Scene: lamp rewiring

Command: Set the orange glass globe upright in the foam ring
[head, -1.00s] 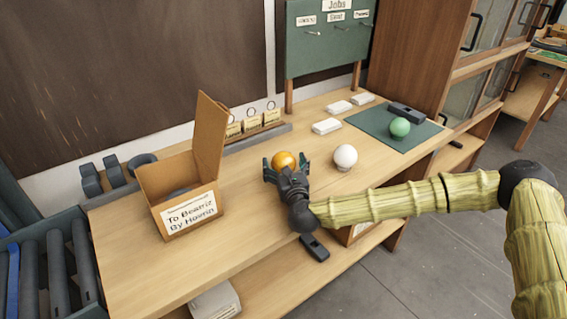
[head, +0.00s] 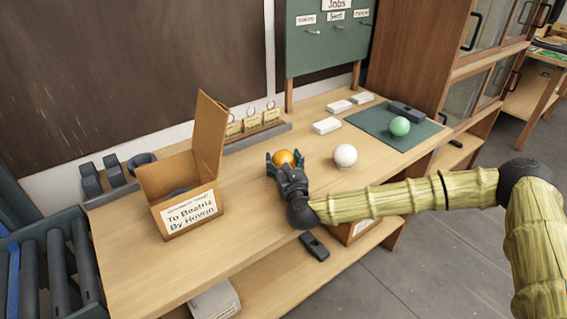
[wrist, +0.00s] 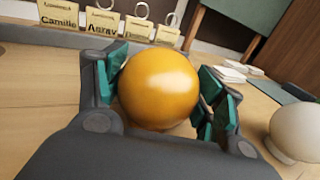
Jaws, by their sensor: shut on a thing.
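The orange glass globe (head: 284,158) is between the fingers of my gripper (head: 284,164), over the middle of the bench. In the wrist view the orange globe (wrist: 158,88) sits between the teal finger pads of my gripper (wrist: 162,95), which is shut on it. Its underside is hidden by the gripper, so I cannot tell whether it touches the bench. A dark ring shape shows partly inside the open cardboard box (head: 188,212), at the left; I cannot tell whether it is the foam ring.
A white globe (head: 344,156) stands just right of my gripper. A green globe (head: 399,127) is on a green mat (head: 378,142) farther right. Tagged rings on a stand (head: 252,124) line the back. Bench between box and gripper is clear.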

